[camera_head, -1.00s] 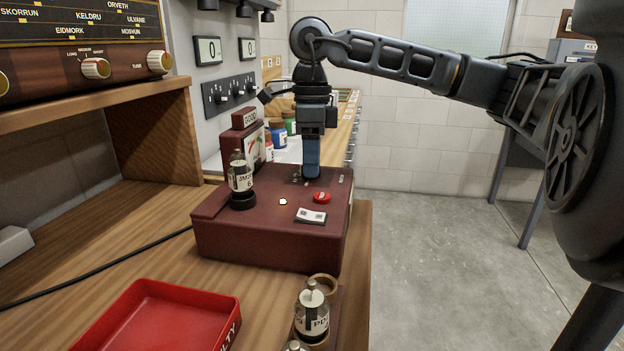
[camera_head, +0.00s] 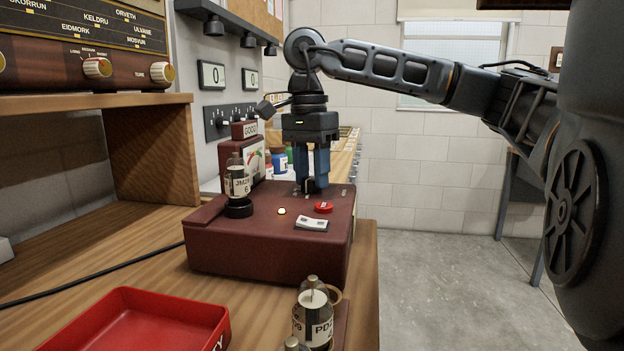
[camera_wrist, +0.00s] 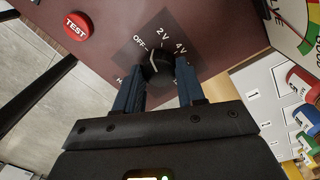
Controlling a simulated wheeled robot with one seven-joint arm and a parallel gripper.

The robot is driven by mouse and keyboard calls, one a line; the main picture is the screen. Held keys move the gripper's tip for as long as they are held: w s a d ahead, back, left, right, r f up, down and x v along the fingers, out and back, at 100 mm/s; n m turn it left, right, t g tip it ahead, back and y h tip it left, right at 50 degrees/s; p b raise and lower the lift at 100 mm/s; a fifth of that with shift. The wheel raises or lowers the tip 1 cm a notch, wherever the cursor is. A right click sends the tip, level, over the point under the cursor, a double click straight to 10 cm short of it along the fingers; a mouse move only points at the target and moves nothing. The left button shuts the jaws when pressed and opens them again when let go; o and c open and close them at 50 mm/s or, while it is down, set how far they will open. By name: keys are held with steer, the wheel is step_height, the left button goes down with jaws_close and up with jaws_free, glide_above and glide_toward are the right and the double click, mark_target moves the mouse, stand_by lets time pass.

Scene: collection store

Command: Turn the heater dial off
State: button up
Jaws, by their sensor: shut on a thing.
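The heater dial is a small black knob (camera_wrist: 158,66) on a dark plate marked OFF, 2 V and 4 V, on top of the maroon tester box (camera_head: 262,262). A pale line shows on the knob near the OFF side, but I cannot tell exactly which mark it points to. My gripper (camera_head: 311,187) points straight down at the back of the box top. Its two blue fingers are shut on the knob, one on each side, as the wrist view (camera_wrist: 160,88) shows. The fingers hide part of the knob and the lower marks.
A red TEST button (camera_wrist: 77,26) and a white switch (camera_head: 311,224) sit on the box top. A labelled tube (camera_head: 238,182) stands in a socket at the left. More tubes (camera_head: 313,320) stand in front, with a red tray (camera_head: 130,335) at front left.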

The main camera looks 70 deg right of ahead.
mark_target(310, 178)
steer(key=shift+w+n+b, duration=0.1)
steer(key=shift+n+b, duration=0.25)
steer(key=shift+n, duration=0.95)
steer(key=o, duration=1)
steer(key=shift+o, duration=0.2)
steer(key=shift+r, duration=0.1)
step_height(310, 178, up, 8)
steer(key=shift+w+f+p, duration=0.15)
steer(key=shift+f+p, duration=0.05)
steer(key=shift+p, duration=0.55)
